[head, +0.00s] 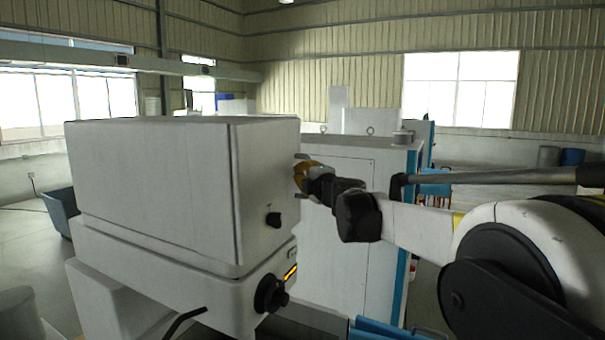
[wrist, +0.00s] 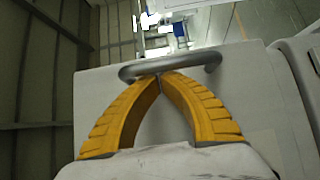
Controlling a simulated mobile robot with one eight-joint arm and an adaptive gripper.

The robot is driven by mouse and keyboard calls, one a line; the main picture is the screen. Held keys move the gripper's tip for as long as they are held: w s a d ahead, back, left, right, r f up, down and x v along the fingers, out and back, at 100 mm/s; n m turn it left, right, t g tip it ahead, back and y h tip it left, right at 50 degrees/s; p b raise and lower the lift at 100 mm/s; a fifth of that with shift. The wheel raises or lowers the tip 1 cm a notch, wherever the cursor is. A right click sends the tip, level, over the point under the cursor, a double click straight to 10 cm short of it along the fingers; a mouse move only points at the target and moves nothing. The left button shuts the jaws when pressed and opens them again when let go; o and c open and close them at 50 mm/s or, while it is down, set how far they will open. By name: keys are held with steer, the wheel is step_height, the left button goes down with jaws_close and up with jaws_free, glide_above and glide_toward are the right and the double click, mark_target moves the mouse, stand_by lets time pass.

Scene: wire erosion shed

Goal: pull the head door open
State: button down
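The head door is the light grey panel on the right end of the boxy machine head (head: 268,185); in the head view I see it nearly edge-on. It fills the middle of the wrist view (wrist: 240,90). A grey bar handle (wrist: 200,60) is on it; its ends show above and below my gripper in the head view. My gripper (head: 300,172) is at the handle. In the wrist view its yellow fingers (wrist: 160,76) meet at their tips, right against the bar. The bar runs across the tips; I cannot tell whether they hook behind it. The door looks closed.
A white cabinet with blue trim (head: 345,215) stands close behind my gripper. A dark blue bin (head: 60,212) is at the left. Open floor shows at the left.

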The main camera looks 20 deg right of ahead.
steer(key=shift+w, duration=0.25)
steer(key=shift+s, duration=0.1)
